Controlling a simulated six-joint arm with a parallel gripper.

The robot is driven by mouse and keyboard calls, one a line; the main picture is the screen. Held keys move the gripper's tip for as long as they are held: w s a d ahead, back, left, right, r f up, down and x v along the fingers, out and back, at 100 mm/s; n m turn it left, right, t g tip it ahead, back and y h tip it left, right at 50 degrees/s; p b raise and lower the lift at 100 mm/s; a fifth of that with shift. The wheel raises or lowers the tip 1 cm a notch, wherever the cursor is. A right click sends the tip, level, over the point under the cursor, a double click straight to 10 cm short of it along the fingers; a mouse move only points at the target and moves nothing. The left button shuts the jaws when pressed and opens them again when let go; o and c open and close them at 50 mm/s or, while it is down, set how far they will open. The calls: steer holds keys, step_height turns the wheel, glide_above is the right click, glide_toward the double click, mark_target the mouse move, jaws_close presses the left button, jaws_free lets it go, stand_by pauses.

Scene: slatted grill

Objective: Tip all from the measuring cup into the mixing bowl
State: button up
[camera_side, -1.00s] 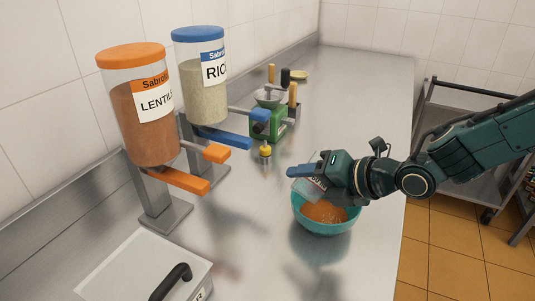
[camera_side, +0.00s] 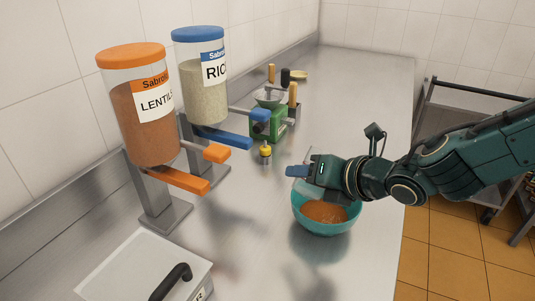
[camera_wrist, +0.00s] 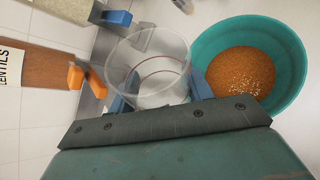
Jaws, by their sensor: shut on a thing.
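My gripper (camera_side: 303,176) is shut on the clear measuring cup, its blue fingertips on either side of the cup wall. In the wrist view the measuring cup (camera_wrist: 150,62) is see-through with a reddish line around it, and I see no grains inside. In the side view the cup is mostly hidden by my gripper, above the bowl's far left rim; its exact tilt is hard to tell. The teal mixing bowl (camera_side: 320,226) stands on the counter just below my gripper. It holds orange lentils (camera_wrist: 240,70) with a few pale grains on top.
A lentil dispenser (camera_side: 147,127) and a rice dispenser (camera_side: 205,92) stand at the left with levers sticking out. A green device (camera_side: 268,124) and a small yellow-topped object (camera_side: 265,152) are behind. The steel counter's right side is mostly clear.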

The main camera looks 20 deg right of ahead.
steer(key=shift+a+r+n+t+h, duration=0.15)
steer(key=shift+r+n+t+h, duration=0.45)
steer(key=shift+n+h, duration=0.4)
steer(key=shift+r+n+t+h, duration=0.35)
steer(key=shift+n+t+h, duration=0.15)
steer(key=shift+n, duration=0.2)
steer(key=d+f+m+h, duration=0.2)
steer(key=d, duration=1.1)
steer(key=w+d+f+m+h, duration=0.1)
steer(key=d+m+h, duration=0.1)
steer(key=d, duration=1.2)
steer(key=shift+w+f+g+h, duration=0.3)
steer(key=shift+f+g+h, duration=0.1)
